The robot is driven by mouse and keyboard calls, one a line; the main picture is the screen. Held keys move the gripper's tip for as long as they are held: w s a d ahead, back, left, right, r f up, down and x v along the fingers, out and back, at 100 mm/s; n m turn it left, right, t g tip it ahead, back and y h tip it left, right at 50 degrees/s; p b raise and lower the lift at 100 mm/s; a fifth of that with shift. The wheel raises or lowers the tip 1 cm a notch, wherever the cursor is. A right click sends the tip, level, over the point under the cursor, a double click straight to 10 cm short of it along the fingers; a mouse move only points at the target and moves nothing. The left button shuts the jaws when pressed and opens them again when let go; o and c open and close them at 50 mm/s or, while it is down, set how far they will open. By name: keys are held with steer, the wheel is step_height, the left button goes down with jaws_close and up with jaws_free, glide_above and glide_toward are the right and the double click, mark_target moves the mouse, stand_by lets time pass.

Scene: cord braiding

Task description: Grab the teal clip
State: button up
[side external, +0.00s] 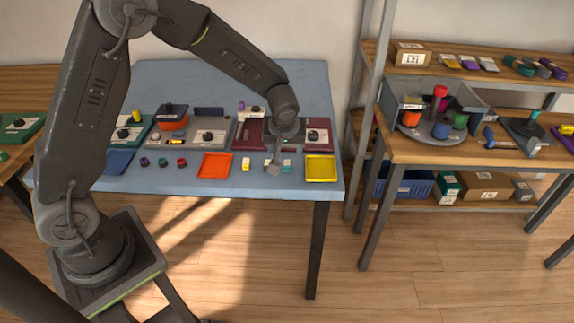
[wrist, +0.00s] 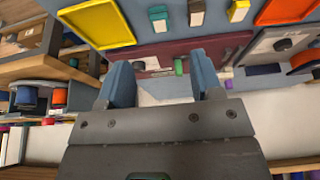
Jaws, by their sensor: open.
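The teal clip (side external: 286,163) stands near the front edge of the blue table, just left of the yellow tray. In the wrist view, the teal clip (wrist: 158,17) shows at the top, beyond my fingertips.
The yellow tray (side external: 320,168) and the orange tray (side external: 215,165) flank the clip row. A maroon board (wrist: 150,60) lies behind the clips, with a small green piece (wrist: 178,67) showing between my fingers. A wooden shelf (side external: 420,150) stands to the right of the table.

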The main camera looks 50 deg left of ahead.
glide_above(287, 164)
steer(key=s+d, duration=0.2)
step_height(287, 164, down, 6)
steer(key=shift+s+a+r, duration=0.1)
steer(key=shift+r, duration=0.05)
steer(key=shift+w+x, duration=0.2)
steer(key=shift+x, duration=1.1)
steer(key=shift+w+x, duration=0.2)
steer(key=shift+x, duration=1.1)
steer(key=shift+a+r, duration=0.15)
steer(key=shift+a, duration=0.05)
steer(key=shift+c, duration=0.2)
steer(key=c, duration=0.9)
